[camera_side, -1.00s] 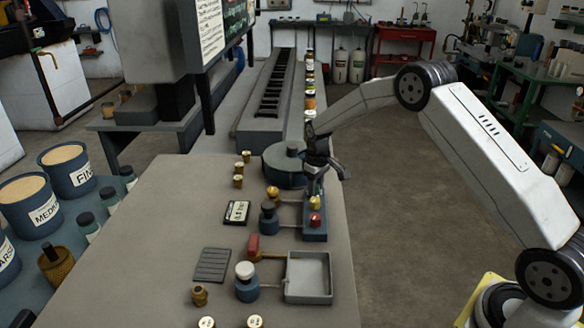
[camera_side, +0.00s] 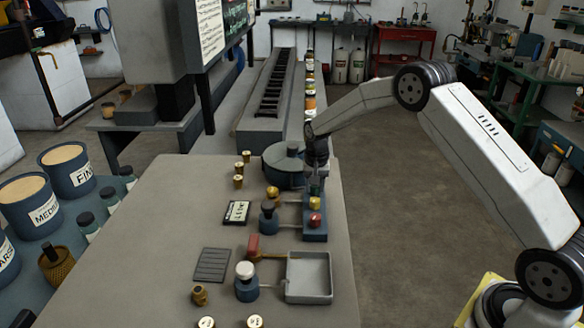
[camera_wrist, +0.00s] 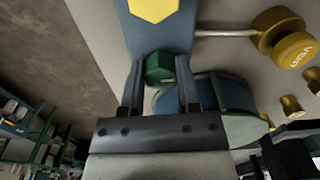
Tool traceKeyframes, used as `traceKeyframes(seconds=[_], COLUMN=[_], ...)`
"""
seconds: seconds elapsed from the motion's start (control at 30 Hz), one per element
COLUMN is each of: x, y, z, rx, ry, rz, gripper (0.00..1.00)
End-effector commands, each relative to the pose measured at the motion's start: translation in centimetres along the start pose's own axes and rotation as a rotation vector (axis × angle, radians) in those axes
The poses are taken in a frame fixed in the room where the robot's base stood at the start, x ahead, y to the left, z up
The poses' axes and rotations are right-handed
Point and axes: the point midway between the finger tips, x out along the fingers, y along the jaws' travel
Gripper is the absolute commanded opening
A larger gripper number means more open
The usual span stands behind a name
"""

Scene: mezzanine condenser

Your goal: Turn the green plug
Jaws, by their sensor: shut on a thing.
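The green plug (camera_wrist: 158,68) is a hexagonal green head at the far end of a blue block (camera_wrist: 160,35). My gripper (camera_wrist: 159,75) is shut on it in the wrist view, one finger on each side. In the side view my gripper (camera_side: 316,182) points down over the end of the blue block (camera_side: 314,237) and largely hides the green plug. A yellow plug (camera_side: 315,203) and a red plug (camera_side: 315,220) stand on the same block. The yellow plug also shows at the top of the wrist view (camera_wrist: 152,8).
A brass vent knob (camera_wrist: 285,40) on a rod sits beside the block. A dark-topped valve (camera_side: 268,217), a red-handled lever (camera_side: 253,243) and a grey tray (camera_side: 308,299) are nearer. Floor right of the bench is clear.

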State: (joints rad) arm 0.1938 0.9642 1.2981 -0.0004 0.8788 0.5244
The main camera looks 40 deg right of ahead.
Motion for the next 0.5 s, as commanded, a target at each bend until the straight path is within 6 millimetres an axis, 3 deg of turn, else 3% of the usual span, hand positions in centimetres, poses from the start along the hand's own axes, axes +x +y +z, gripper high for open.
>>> traceKeyframes(seconds=[0.5], x=[-0.03], y=[-0.02], z=[0.06], rx=[0.069], ry=[-0.003], rz=[0.001], gripper=[0.0])
